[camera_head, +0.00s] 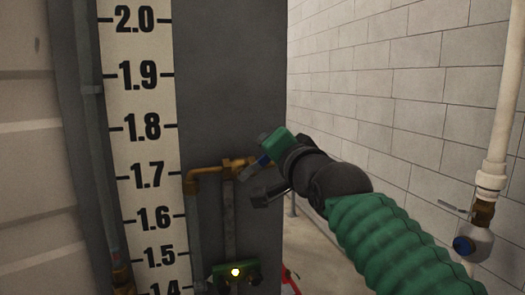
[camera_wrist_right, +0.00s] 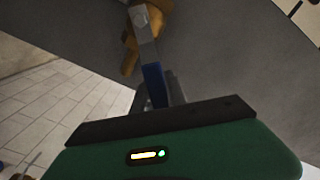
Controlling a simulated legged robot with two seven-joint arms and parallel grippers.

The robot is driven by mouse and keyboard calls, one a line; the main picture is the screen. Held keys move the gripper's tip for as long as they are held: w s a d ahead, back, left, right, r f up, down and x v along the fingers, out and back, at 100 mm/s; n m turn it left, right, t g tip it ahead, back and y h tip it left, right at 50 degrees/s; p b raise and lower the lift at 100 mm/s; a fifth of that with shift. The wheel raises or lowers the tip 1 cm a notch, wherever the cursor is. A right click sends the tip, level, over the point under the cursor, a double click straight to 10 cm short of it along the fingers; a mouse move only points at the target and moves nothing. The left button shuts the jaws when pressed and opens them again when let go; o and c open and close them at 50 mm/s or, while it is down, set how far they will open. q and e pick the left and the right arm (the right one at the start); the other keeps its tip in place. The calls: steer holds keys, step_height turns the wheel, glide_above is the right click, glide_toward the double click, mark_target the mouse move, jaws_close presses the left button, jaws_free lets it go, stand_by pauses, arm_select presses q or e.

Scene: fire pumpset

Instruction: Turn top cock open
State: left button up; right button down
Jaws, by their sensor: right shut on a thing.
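The top cock is a brass valve (camera_head: 236,165) on a brass pipe elbow at the dark grey panel, beside the 1.7 mark. Its lever has a blue sleeve (camera_wrist_right: 153,85) and a bare metal part (camera_wrist_right: 146,38) leading up to the brass body (camera_wrist_right: 130,50) in the right wrist view. My right gripper (camera_head: 262,174), on the green ribbed arm, reaches in from the right and is shut on the blue lever. The jaws partly hide the lever. My left gripper is not in view.
A white level scale (camera_head: 140,130) stands left of the valve. At right, a white pipe (camera_head: 499,135) carries another valve with a blue cap (camera_head: 464,244). A white block wall (camera_head: 400,85) stands behind.

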step_height(320, 180, down, 6)
steer(key=d+m+b, duration=0.1)
steer(key=m+b, duration=0.1)
steer(key=m, duration=0.6)
steer(key=shift+w+d+r+b, duration=0.15)
steer(key=shift+w+d+b, duration=0.15)
steer(key=shift+d, duration=0.1)
steer(key=shift+f, duration=0.2)
steer(key=c, duration=1.6)
jaws_free()
steer(key=shift+c, duration=0.2)
steer(key=shift+o, duration=1)
steer(key=shift+s+r, duration=0.1)
steer(key=shift+o, duration=0.5)
steer(key=shift+d+r, duration=0.15)
